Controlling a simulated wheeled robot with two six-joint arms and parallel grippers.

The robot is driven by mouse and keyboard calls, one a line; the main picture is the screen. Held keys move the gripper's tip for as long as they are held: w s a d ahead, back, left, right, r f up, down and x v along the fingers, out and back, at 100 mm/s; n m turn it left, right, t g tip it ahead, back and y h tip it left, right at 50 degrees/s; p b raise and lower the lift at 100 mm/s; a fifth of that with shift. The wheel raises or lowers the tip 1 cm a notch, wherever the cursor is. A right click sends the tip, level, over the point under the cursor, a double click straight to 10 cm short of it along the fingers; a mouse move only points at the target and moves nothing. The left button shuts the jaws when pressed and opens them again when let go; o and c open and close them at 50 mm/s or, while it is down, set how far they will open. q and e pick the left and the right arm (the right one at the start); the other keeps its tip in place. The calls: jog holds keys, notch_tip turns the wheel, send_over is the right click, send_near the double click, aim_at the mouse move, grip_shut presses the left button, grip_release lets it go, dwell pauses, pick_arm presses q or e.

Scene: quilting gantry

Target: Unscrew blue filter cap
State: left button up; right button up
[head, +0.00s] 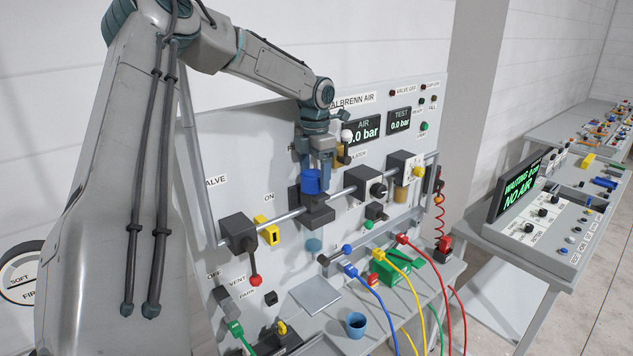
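The blue filter cap (311,181) sits upright on the dark filter block (312,208), in line with the grey pipe on the panel. My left gripper (316,164) points down from above. Its two fingers show a gap between them, and their tips are close to the top of the cap. The cap's front is uncovered, and I see no finger closed on it. I cannot tell whether a finger touches it. My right gripper is not in view.
The air display (362,130) reads 0.0 bar. A red-knobbed valve lever (255,280) hangs at the left. A blue cup (355,324) and a grey plate (315,294) are on the bench below. Coloured hoses hang at the front right. A console (545,225) reads NO AIR.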

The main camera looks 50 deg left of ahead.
pick_arm(q)
jog(key=shift+s+a+r, duration=0.15)
jog(key=shift+s+r, duration=0.2)
jog(key=shift+s, duration=0.15)
jog(key=shift+r+m, duration=0.2)
jog(key=shift+m, duration=0.5)
jog(key=shift+s+r+m, duration=0.1)
jog(key=shift+m, duration=0.9)
jog(key=m, duration=0.2)
jog(key=shift+m, duration=0.4)
jog(key=m, duration=0.2)
jog(key=shift+a+m, duration=0.25)
jog(key=shift+m, duration=0.15)
jog(key=shift+w+a+f+m, duration=0.15)
jog(key=shift+f+m, duration=0.05)
jog(key=shift+m, duration=0.4)
jog(key=shift+w+a+f+m, duration=0.15)
jog(key=shift+m, duration=0.45)
jog(key=shift+w+m, duration=0.1)
jog(key=shift+m, duration=1.8)
jog(key=shift+c, duration=0.2)
